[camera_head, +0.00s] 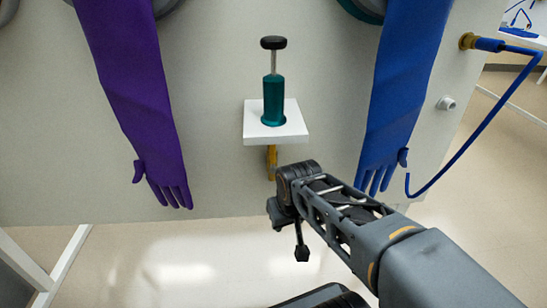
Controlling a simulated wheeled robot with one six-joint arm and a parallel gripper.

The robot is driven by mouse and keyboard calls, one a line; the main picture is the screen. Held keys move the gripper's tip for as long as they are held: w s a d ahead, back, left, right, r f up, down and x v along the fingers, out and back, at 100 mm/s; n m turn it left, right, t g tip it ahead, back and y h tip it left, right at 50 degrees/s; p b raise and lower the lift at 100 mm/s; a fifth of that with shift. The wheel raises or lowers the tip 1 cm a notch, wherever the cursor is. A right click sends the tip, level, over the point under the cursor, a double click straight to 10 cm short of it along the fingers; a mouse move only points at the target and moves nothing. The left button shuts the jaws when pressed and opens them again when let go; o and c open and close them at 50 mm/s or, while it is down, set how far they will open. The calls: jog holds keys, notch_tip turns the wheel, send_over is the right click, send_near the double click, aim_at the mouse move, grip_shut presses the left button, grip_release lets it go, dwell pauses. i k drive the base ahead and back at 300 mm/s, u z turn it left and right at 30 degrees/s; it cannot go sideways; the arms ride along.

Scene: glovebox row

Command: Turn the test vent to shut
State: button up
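A yellow part (271,161) hangs below the small white shelf on the glovebox wall and looks like a lever or valve handle. No label shows, so I cannot tell for sure that it is the test vent. Its lower end is close to my arm's wrist in the picture, and I cannot tell whether they touch. My gripper (302,254) hangs below the wrist, lower than the yellow part and to its right. Only a dark, narrow end of it shows, so its opening is unclear. I see nothing held in it.
A teal hand pump (273,100) with a black handle stands on the white shelf (291,132). A purple glove (130,95) hangs left and a blue glove (405,85) right. A grey knob (446,103) and a blue hose (487,118) are further right. The floor below is clear.

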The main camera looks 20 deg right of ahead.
aim_at(273, 155)
jog(key=z, duration=1.35)
jog(key=k, duration=0.8)
jog(key=u, duration=1.7)
